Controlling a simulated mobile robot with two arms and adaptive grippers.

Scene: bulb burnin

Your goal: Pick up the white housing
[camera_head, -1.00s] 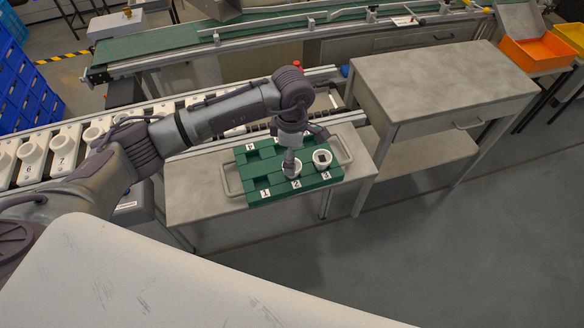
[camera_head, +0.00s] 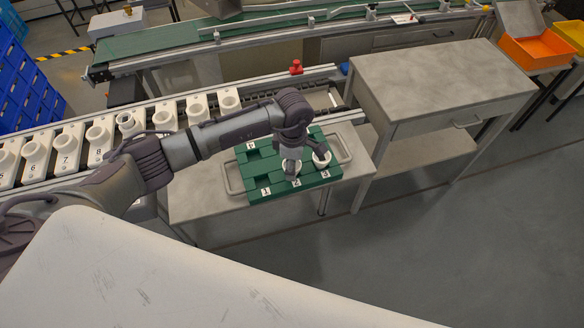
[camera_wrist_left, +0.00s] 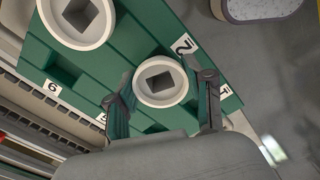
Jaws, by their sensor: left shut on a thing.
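A white round housing with a dark square opening stands in the green tray (camera_head: 256,157) by label 2. It shows in the wrist view (camera_wrist_left: 161,101), while my gripper partly covers it in the head view. My left gripper (camera_head: 291,165) reaches down onto this housing and is shut on it, with one finger on each side in the wrist view (camera_wrist_left: 162,90). The housing looks to be still in the tray; any lift cannot be told. A second white housing (camera_head: 322,160) stands beside it near label 3, partly behind my wrist. My right gripper is not in view.
The tray lies on a grey metal table (camera_head: 205,207) with looped handles at its sides. A conveyor (camera_head: 40,175) with a row of numbered white fixtures runs behind my left arm. A grey cabinet (camera_head: 440,85) stands to the right. The floor in front is clear.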

